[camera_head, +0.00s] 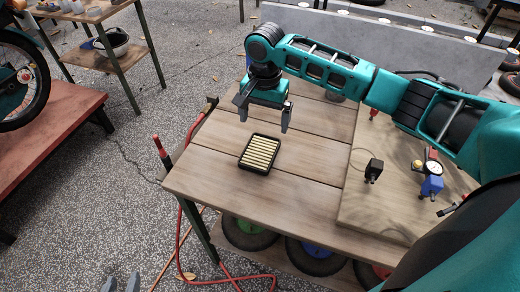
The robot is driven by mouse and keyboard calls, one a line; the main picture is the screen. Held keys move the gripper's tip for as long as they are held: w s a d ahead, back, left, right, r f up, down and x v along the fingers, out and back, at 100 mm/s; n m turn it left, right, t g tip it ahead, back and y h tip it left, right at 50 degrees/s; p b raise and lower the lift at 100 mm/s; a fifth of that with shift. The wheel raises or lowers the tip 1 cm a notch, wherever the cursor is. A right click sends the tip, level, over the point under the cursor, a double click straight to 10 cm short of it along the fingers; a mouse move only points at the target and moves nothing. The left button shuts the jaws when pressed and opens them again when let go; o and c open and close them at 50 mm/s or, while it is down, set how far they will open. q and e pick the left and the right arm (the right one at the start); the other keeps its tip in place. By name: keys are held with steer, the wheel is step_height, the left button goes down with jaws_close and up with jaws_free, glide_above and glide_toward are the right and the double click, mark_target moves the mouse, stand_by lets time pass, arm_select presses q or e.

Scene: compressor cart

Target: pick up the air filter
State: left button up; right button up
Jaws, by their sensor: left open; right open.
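The air filter (259,153) is a small rectangle with a black frame and pale yellow pleats. It lies flat on the wooden table (215,170), near its left side. My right gripper (263,117) is open and empty, fingers pointing down. It appears above the table, just behind the filter in the picture and apart from it. My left gripper (121,283) shows only as two grey fingertips at the bottom left edge. They are apart and empty, over the floor and away from the table.
A raised wooden board (375,205) on the right of the table holds a small black part (373,170) and a gauge with a blue body (432,186). A red hose (181,235) hangs at the table's left edge. Bare tabletop surrounds the filter.

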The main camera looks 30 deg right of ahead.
mark_target(262, 147)
step_height(262, 147, down, 4)
steer(key=shift+s+a+f+b, duration=0.1)
steer(key=shift+f+b, duration=0.05)
steer(key=shift+f, duration=0.75)
steer(key=shift+a+f+b, duration=0.15)
steer(key=shift+f+b, duration=0.05)
steer(key=shift+f, duration=0.75)
steer(key=shift+s+a+f+b, duration=0.1)
steer(key=shift+f+b, duration=0.05)
steer(key=shift+f, duration=0.75)
steer(key=shift+w+r, duration=0.1)
steer(key=c, duration=0.9)
